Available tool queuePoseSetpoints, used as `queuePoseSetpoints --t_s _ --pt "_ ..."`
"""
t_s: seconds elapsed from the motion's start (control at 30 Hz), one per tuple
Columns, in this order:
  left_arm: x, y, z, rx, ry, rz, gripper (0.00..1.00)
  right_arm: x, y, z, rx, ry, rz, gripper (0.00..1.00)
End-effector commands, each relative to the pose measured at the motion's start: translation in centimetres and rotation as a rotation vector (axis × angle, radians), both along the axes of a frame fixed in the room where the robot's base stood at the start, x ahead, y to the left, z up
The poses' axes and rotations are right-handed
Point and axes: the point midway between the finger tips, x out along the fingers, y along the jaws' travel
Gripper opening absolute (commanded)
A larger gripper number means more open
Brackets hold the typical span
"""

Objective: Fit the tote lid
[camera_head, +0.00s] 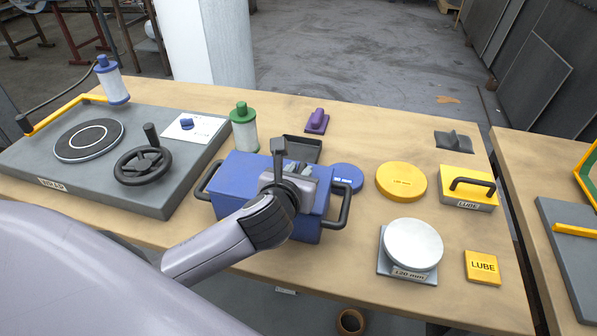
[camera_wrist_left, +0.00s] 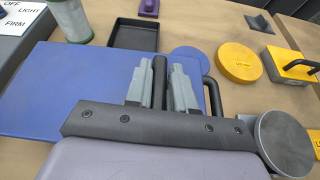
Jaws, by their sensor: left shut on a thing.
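The blue tote (camera_head: 308,228) stands at the front of the bench, with a black handle on each side. Its flat blue lid (camera_head: 245,172) lies over its top; it also fills much of the left wrist view (camera_wrist_left: 60,90). I cannot tell whether the lid is seated or held slightly above the rim. My left gripper (camera_head: 296,172) is over the lid, its grey fingers shut on an upright dark bar, which looks like the lid's handle (camera_wrist_left: 159,82). My arm and gripper hide part of the lid and the tote's front. My right gripper is not in view.
A grey panel (camera_head: 90,185) with a handwheel is at left. A green-capped jar (camera_head: 244,130) and black tray (camera_head: 302,148) stand behind the tote. To its right are a blue disc (camera_head: 347,177), yellow disc (camera_head: 401,182), white-topped scale-like stand (camera_head: 412,245) and yellow LUBE box (camera_head: 468,187).

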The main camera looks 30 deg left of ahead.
Motion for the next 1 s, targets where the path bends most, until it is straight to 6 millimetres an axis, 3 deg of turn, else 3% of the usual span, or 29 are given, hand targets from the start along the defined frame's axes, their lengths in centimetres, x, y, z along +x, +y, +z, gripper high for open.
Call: queuePoseSetpoints --t_s 0.57,0.6,0.67,1.0 --pt "0.01 0.00 -0.50 0.000 -0.001 0.000 0.00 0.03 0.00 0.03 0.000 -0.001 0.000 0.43" --pt "0.01 -0.02 -0.49 0.000 -0.001 0.000 0.36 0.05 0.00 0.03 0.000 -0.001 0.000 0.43" --pt "0.00 -0.01 -0.50 0.000 0.000 0.000 0.53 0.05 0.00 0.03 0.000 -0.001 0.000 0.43" --pt "-0.23 -0.07 -0.47 0.000 0.001 0.000 0.53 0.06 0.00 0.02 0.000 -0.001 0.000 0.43"
